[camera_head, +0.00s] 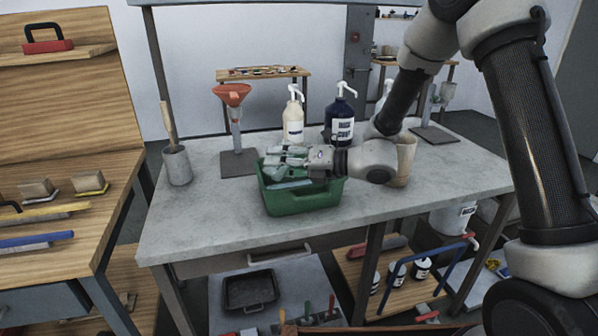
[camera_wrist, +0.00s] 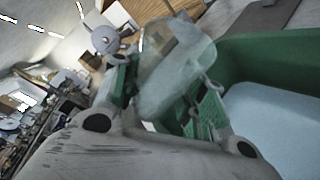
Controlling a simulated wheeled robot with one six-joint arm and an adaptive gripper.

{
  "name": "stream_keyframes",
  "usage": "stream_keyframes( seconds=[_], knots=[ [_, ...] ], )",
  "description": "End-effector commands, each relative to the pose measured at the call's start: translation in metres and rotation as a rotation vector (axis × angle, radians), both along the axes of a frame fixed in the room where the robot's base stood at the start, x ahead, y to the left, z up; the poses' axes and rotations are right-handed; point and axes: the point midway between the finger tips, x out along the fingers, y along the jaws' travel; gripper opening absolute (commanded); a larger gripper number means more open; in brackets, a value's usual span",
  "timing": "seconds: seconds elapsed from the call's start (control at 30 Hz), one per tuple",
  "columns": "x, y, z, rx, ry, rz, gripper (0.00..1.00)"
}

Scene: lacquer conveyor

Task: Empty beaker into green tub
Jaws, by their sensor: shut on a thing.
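The green tub (camera_head: 305,200) stands on the grey worktable near its front edge. Its green wall also shows at the right of the wrist view (camera_wrist: 270,48), with a pale blue-grey surface inside; I cannot tell whether that is liquid. My gripper (camera_head: 284,157) reaches in from the right, low over the tub's rear part. In the wrist view it is shut on the clear beaker (camera_wrist: 176,75), which sits between the green-padded fingers and looks tilted. In the head view the fingers mostly hide the beaker. Its contents cannot be made out.
A grey pot (camera_head: 177,166) with a stick and a red funnel (camera_head: 232,95) on a stand are at left. A cream pump bottle (camera_head: 293,122) and a dark blue one (camera_head: 341,118) stand behind the tub. A tan container (camera_head: 403,160) is beside my wrist. The table's front left is clear.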

Motion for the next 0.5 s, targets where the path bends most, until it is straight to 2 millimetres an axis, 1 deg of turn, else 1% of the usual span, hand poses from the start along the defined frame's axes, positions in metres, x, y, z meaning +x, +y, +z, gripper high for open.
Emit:
stream_keyframes(
  seconds=[0.1, 0.13, 0.2, 0.23, 0.37, 0.5],
  knots=[
    [0.001, -0.001, 0.009, -0.112, -0.16, 0.001, 0.14],
    [0.0, 0.0, 0.003, -0.139, -0.19, 0.002, 0.14],
    [-0.001, 0.001, -0.002, -0.201, -0.272, 0.002, 0.14],
    [-0.005, 0.004, 0.004, -0.227, -0.314, 0.002, 0.14],
    [-0.017, 0.013, 0.016, -0.352, -0.484, 0.004, 0.14],
    [-0.024, 0.017, 0.008, -0.445, -0.6, 0.002, 0.14]
  ],
)
